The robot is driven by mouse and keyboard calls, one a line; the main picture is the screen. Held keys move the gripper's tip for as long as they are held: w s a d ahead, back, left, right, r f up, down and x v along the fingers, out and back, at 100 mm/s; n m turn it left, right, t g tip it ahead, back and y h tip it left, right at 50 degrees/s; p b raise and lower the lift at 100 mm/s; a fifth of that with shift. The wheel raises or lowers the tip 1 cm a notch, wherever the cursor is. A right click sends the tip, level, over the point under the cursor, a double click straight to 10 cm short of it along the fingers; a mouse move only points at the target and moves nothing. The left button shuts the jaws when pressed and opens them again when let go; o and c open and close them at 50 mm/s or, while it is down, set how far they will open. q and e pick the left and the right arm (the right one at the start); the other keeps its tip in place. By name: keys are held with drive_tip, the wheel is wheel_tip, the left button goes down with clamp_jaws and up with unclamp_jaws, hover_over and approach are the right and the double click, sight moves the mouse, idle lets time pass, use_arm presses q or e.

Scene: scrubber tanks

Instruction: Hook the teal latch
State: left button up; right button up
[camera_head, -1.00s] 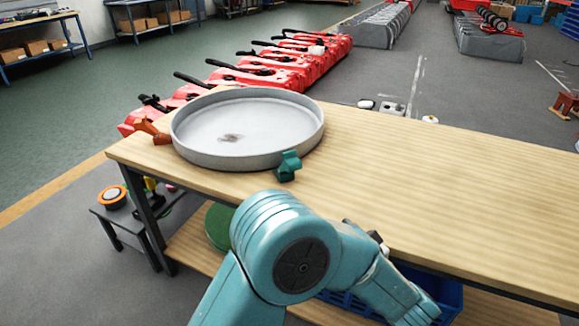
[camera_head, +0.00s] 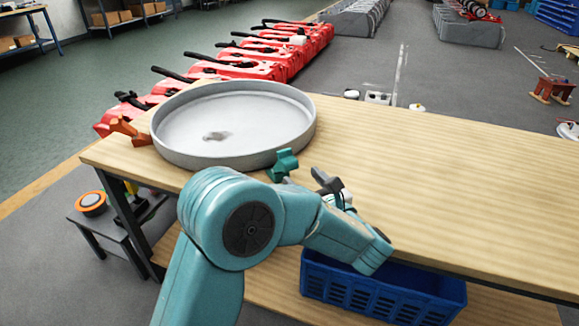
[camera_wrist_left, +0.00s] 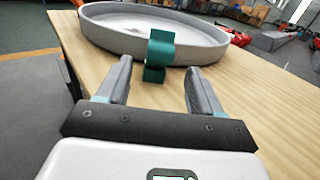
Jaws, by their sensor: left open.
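The teal latch (camera_head: 283,164) is on the near right side of a round grey tank lid or tray (camera_head: 165,150) on the wooden table. In the left wrist view the teal latch (camera_wrist_left: 158,54) stands up against the rim, ahead of and between my fingers. My left gripper (camera_wrist_left: 158,84) is open and empty, its two fingers apart and short of the latch. In the head view my left gripper (camera_head: 325,180) is at the table's front edge, just right of the latch and partly hidden by my arm. My right gripper is not in view.
An orange latch (camera_head: 130,130) sits on the left side of the round tray. The wooden table (camera_head: 440,190) is clear to the right. A blue crate (camera_head: 380,295) is on the shelf below. Red machines (camera_head: 240,68) stand in a row behind the table.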

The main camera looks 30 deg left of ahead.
sight(292, 167)
use_arm(q)
drive_tip(key=x, duration=0.6)
drive_tip(key=shift+w+a, duration=0.2)
drive_tip(key=shift+a, duration=0.15)
clamp_jaws()
